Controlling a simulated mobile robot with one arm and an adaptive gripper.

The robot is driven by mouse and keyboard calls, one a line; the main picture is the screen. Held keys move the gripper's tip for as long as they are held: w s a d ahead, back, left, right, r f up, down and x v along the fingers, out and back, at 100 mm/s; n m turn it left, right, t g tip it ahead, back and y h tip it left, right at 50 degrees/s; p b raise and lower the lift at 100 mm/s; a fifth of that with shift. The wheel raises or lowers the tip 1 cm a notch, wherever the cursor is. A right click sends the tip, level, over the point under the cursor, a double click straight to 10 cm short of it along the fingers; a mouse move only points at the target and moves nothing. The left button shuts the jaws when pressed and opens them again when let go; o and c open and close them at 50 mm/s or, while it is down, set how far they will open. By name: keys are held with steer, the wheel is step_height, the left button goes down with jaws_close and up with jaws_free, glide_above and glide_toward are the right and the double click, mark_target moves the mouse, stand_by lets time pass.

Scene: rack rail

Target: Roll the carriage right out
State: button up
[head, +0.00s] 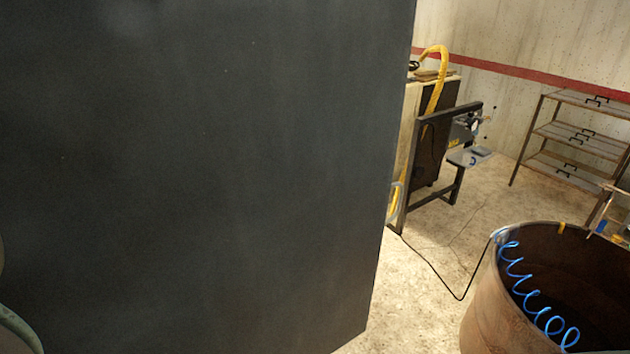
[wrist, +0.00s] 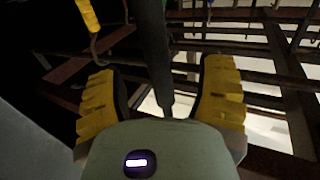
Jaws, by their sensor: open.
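My gripper (wrist: 158,75) shows in the wrist view with its two yellow ribbed fingers spread apart. A dark upright bar (wrist: 153,40) runs down from the top between the fingers, and they are not closed on it. Whether this bar belongs to the carriage I cannot tell. Dark rails and beams (wrist: 260,80) cross behind the fingers, with bright floor in the gaps. I cannot clearly pick out the carriage in either view. The head view does not show my gripper; a large dark panel (head: 190,170) hides the left and middle.
In the head view, a rusty round drum (head: 500,310) with a blue coiled hose (head: 530,290) stands at lower right. A metal shelf rack (head: 575,135) is at the back wall. A dark frame (head: 430,165) stands beyond the panel. Some pale floor (head: 440,260) is open between them.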

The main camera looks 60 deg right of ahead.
steer(key=shift+b+x, duration=0.4)
steer(key=shift+x, duration=0.9)
steer(key=shift+w+d, duration=0.1)
jaws_close()
